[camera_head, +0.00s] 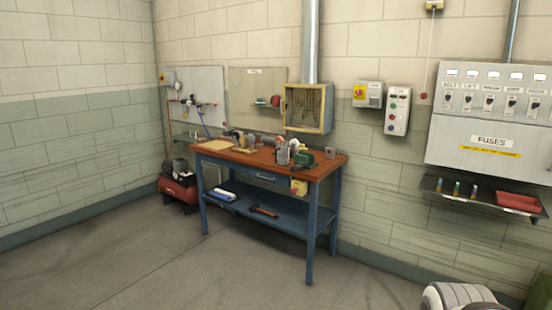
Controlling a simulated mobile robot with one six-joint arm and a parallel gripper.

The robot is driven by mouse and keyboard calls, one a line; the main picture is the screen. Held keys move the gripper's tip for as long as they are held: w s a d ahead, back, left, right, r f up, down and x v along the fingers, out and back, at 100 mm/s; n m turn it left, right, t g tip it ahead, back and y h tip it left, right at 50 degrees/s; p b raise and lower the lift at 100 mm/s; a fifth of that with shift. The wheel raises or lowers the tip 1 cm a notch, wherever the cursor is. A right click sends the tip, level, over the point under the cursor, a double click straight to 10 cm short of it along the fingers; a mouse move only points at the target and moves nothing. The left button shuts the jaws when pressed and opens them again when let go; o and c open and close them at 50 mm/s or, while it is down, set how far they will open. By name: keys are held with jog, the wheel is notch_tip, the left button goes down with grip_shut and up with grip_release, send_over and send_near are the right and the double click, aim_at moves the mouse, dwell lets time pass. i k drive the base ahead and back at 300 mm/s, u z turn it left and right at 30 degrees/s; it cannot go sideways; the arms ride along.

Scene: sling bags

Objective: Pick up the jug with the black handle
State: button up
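I cannot make out a jug with a black handle for certain. Several small items stand close together on the wooden top of the blue workbench (325,169), and they are too small to tell apart well. Among them are a grey and dark item (283,154) near the middle and a green item like a vise (304,159) beside it. Another cluster (240,141) stands further left on the bench. My gripper is not in view. A white and grey rounded part shows at the bottom right edge, possibly mine.
The bench's lower shelf (283,221) holds a blue and white item (222,195) and a red-handled tool (263,211). A red compressor (180,190) stands left of the bench. A fuse panel (491,143) and small shelf (470,197) hang at right. The floor in front is clear.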

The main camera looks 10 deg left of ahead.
aim_at(282, 151)
jog(key=u, duration=0.8)
jog(key=k, duration=1.2)
jog(key=u, duration=0.75)
jog(key=i, duration=3.25)
jog(key=z, duration=0.7)
jog(key=i, duration=1.45)
jog(key=z, duration=1.6)
jog(key=i, duration=1.05)
jog(key=z, duration=0.5)
jog(key=k, duration=0.35)
